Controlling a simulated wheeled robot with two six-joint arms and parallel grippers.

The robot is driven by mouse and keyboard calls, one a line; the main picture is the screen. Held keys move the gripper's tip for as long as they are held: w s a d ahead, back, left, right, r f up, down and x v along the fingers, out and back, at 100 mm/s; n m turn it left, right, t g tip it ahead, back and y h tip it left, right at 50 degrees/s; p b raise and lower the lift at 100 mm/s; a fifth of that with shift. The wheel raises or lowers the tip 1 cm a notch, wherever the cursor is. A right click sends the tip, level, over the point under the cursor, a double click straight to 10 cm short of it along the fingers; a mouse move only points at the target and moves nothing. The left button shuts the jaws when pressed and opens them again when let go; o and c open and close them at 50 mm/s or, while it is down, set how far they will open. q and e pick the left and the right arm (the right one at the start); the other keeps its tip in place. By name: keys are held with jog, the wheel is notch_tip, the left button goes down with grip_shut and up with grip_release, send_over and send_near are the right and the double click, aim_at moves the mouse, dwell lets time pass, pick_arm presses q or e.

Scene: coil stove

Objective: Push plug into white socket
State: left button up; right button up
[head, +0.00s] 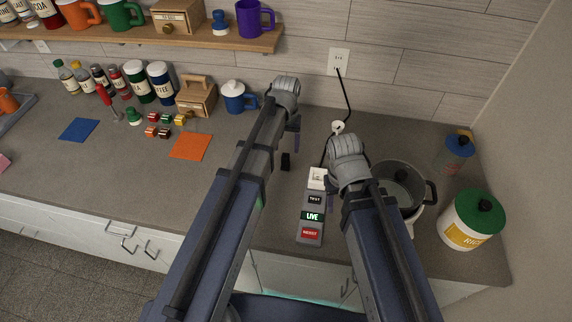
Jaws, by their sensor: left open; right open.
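The white socket (318,176) sits at the far end of a grey strip (302,238) with TEST, LIVE and RESET labels, lying on the counter. A small black block (286,162) shows on the counter left of the socket; I cannot tell whether it is the plug. My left gripper (292,140) is open, near the black block and left of the socket, partly hidden by its arm. My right gripper (331,190) is open, close to the right side of the socket and mostly hidden behind its wrist. I cannot tell whether it touches anything.
A black cord (347,98) runs from the wall outlet (339,62) to a white round piece (338,127).

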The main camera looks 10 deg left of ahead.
aim_at(286, 156)
pick_arm(q)
jog(key=shift+s+f+b, duration=0.15)
jog(key=shift+f+b, duration=1.15)
jog(key=shift+f, duration=0.1)
jog(key=shift+s+f+b, duration=0.15)
jog(key=shift+f+b, duration=1.1)
jog(key=shift+f, duration=0.15)
pick_arm(e)
jog(key=shift+f, duration=2.75)
pick_arm(q)
jog(key=shift+r, duration=0.15)
jog(key=shift+c, duration=0.3)
pick_arm(e)
jog(key=shift+r, duration=0.1)
pick_arm(q)
grip_shut()
